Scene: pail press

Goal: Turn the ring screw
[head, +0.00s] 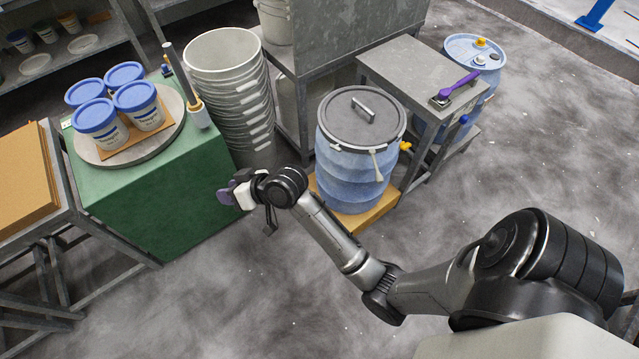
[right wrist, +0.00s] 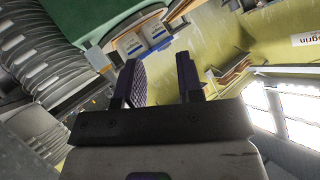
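A blue drum (head: 349,170) with a dark grey lid (head: 361,115) stands upright on a yellow-brown base. At the front right of its rim is a small pale fitting (head: 375,160), which may be the ring screw; it is too small to tell. My right gripper (head: 228,195) is left of the drum, in front of the green press (head: 165,200), apart from the fitting. In the right wrist view its two purple fingers (right wrist: 162,78) stand apart with nothing between them. My left gripper is not in view.
Several blue-lidded pails (head: 144,105) stand on the press's round plate. A stack of white pails (head: 235,95) is between press and drum. A grey table (head: 405,68) with a purple-handled tool (head: 455,89) and another blue drum (head: 475,55) are right. The front floor is clear.

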